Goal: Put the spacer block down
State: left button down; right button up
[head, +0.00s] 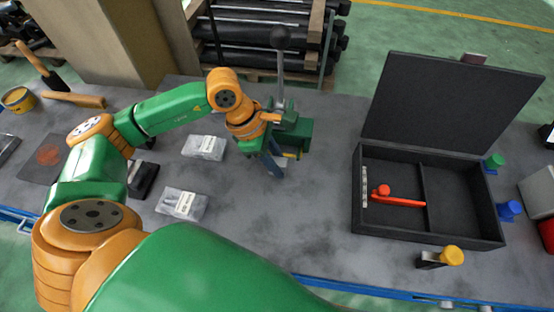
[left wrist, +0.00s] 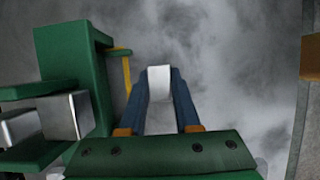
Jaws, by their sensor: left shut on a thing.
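My left gripper (head: 273,163) is beside the green press (head: 294,137) in the head view, pointing down over the grey bench. In the left wrist view its two blue fingers (left wrist: 159,90) are shut on a small pale grey block, the spacer block (left wrist: 159,80). The block sits between the fingertips, with mottled grey bench surface behind it. In the head view the block is hidden by the gripper and arm. I cannot tell whether the block touches the bench. My right gripper is not in view.
The press also shows in the left wrist view (left wrist: 75,75), close left of the fingers. Two plastic bags (head: 204,147) (head: 182,204) lie left of it. An open black case (head: 430,240) with a red lever (head: 399,200) stands right. Bench between press and case is clear.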

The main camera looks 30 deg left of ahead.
pick_arm(q)
jog(key=c, duration=0.6)
grip_release()
